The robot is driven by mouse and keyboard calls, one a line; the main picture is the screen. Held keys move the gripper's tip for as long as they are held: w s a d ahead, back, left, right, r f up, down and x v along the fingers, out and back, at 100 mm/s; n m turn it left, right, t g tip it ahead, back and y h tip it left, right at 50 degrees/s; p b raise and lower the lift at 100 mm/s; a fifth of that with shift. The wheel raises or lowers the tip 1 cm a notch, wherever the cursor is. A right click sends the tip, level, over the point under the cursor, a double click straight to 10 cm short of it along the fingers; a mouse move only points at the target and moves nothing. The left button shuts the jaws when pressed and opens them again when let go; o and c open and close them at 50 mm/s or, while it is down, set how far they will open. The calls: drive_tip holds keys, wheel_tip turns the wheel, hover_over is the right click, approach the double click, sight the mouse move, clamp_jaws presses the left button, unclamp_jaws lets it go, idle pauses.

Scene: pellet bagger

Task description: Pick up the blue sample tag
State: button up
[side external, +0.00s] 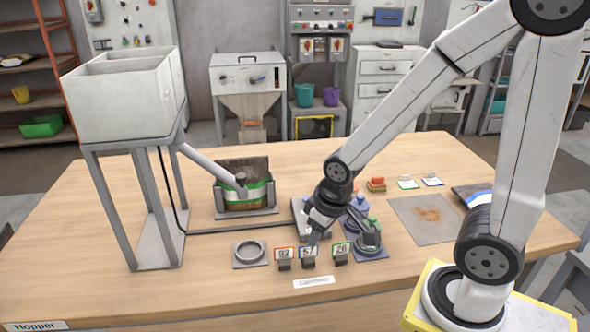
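A small blue-edged tag (307,252), with a number that looks like 57, stands upright in a dark holder near the front of the table. It is between a red-edged tag (284,253) and a green-edged tag (341,248) in similar holders. My gripper (313,238) points down at the top edge of the blue-edged tag. Its fingertips are small and overlap the tag in this view, so I cannot tell whether they touch it or are open or shut. Another blue-edged card (432,180) lies farther back on the right, beside a green-edged card (407,182).
A round dark-based device (369,246) stands close to the right of the green-edged tag. A ring fixture (250,253) is left of the tags.

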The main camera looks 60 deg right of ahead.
drive_tip(key=o, duration=0.6)
drive_tip(key=n+g, duration=0.2)
drive_tip(key=n, duration=0.6)
hover_over(308, 254)
drive_tip(key=f, duration=0.6)
drive_tip(key=shift+s+a, duration=0.35)
drive_tip(key=shift+w+d+f+n+g, duration=0.2)
drive_tip(key=shift+d+f+n, duration=0.1)
drive_tip(key=shift+n, duration=0.2)
drive_tip(key=shift+w+d+f+n+g, duration=0.15)
drive_tip(key=shift+f+n, duration=0.15)
drive_tip(key=shift+n, duration=0.2)
drive_tip(key=shift+f, duration=1.3)
drive_tip(key=shift+f, duration=0.1)
